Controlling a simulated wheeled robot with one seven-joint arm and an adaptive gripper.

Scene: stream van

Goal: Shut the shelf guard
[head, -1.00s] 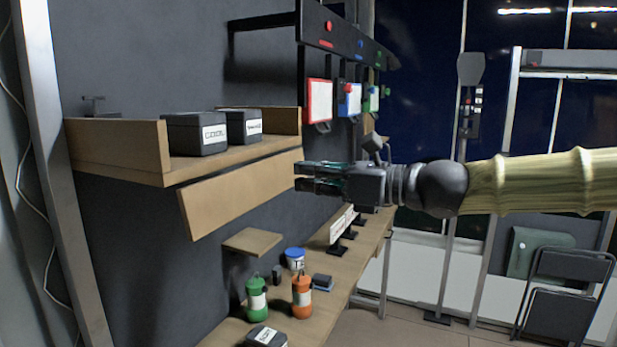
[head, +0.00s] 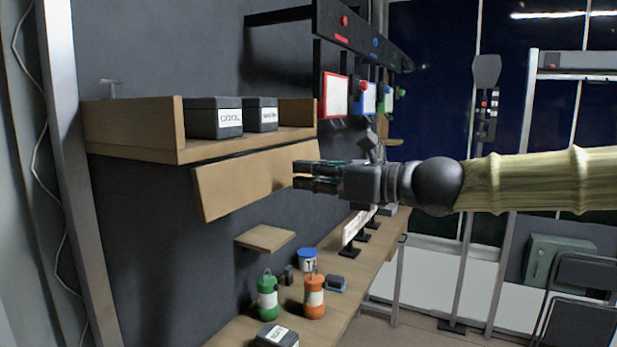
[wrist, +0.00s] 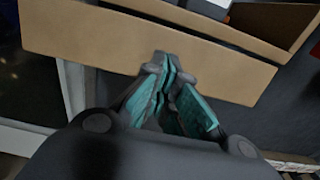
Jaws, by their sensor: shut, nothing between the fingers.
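The shelf guard is a light wooden flap (head: 242,182) that hangs tilted down and outward below the front edge of the wall shelf (head: 150,156). It also fills the upper part of the wrist view as a tan board (wrist: 90,40). My gripper (head: 298,176) is shut and empty, its teal-padded fingers pointing left at the guard's far right end. In the wrist view the fingertips (wrist: 163,62) overlap the board's lower edge; I cannot tell whether they touch it. Two dark labelled boxes (head: 213,118) (head: 261,114) stand on the shelf behind the open front.
Below, a bench (head: 345,298) holds a green bottle (head: 267,297), an orange bottle (head: 314,297) and a blue-lidded tub (head: 307,260). A small wooden ledge (head: 265,238) juts from the wall. A dark rack with coloured panels (head: 362,95) hangs right of the shelf.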

